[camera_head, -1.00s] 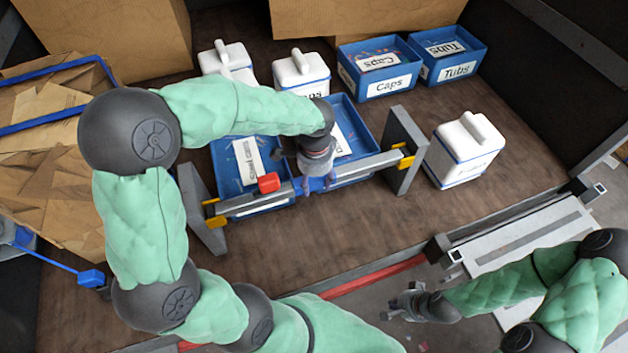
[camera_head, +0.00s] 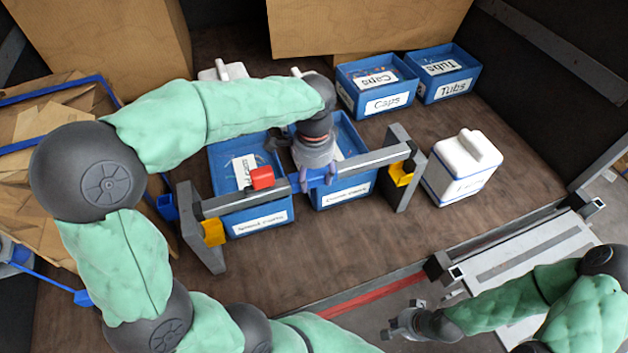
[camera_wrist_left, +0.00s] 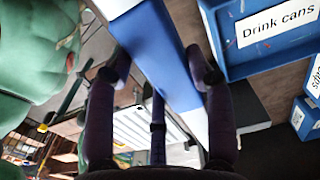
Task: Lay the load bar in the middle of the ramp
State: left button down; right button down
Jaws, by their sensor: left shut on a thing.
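The load bar (camera_head: 358,163) is a long grey bar with a blue middle and a red block (camera_head: 262,178) towards its left end. My left gripper (camera_head: 318,180) is shut on the blue middle, and the bar hangs just above the yellow holders of two grey posts. In the left wrist view the blue section (camera_wrist_left: 158,50) lies between the fingers. The ramp appears to be the pale panel with a dark strip (camera_head: 535,250) at lower right, partly hidden by my right arm. My right gripper (camera_head: 400,322) is beside it, apart from the bar; its fingers are unclear.
The posts (camera_head: 203,245) (camera_head: 397,185) stand on the brown deck beside blue labelled bins (camera_head: 262,222). A white container (camera_head: 462,168) stands right of the posts. Caps and Tubs bins (camera_head: 378,98) (camera_head: 447,88) are behind. The deck in front is mostly clear.

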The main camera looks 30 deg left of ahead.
aim_at(314, 176)
pick_arm(q)
jog(key=shift+r, duration=0.25)
jog(key=shift+r+p, duration=2.8)
jog(key=shift+r, duration=0.65)
jog(key=shift+f, duration=0.1)
